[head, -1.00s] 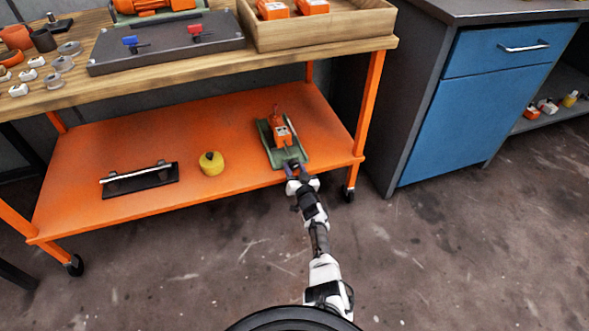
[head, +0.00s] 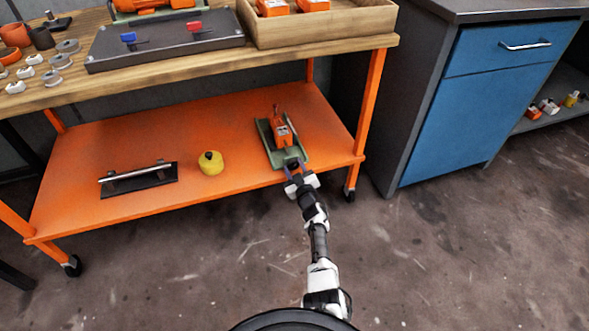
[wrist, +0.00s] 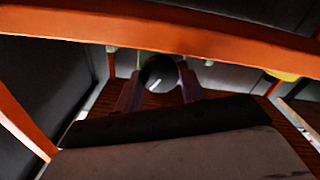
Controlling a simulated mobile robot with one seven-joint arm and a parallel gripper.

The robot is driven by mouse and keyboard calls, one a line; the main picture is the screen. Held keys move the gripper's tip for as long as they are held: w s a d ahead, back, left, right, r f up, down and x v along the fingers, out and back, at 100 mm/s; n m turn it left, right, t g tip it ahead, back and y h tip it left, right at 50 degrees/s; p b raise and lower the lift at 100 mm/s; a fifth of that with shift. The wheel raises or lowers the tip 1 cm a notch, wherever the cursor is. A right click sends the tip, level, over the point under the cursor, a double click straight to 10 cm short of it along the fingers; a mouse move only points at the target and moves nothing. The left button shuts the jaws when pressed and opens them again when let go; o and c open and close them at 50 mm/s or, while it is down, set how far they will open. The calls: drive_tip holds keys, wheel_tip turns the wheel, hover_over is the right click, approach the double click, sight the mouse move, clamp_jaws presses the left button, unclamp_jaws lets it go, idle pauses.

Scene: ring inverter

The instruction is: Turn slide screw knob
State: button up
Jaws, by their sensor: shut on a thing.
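The slide unit is a green base (head: 292,159) with an orange block (head: 280,132) on it, on the orange lower shelf near its right front. Its dark round knob (wrist: 158,74) faces me and carries a white line, tilted up to the right in the wrist view. My gripper (head: 295,168) reaches in from the front. Its two purple fingers stand left and right of the knob, shut on it. In the head view the knob is small and partly hidden between the fingers.
The lower shelf (head: 100,226) also holds a yellow round object (head: 211,163) and a black plate with a metal bar (head: 138,178) to the left. The wooden tabletop (head: 300,53) is above. An orange leg (head: 369,110) stands close on the right, beside a blue cabinet (head: 470,110).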

idle(0.3)
drive_tip(key=o, duration=1)
wheel_tip(320, 180, up, 20)
drive_tip(key=p, duration=1.2)
drive_tip(key=shift+p, duration=0.35)
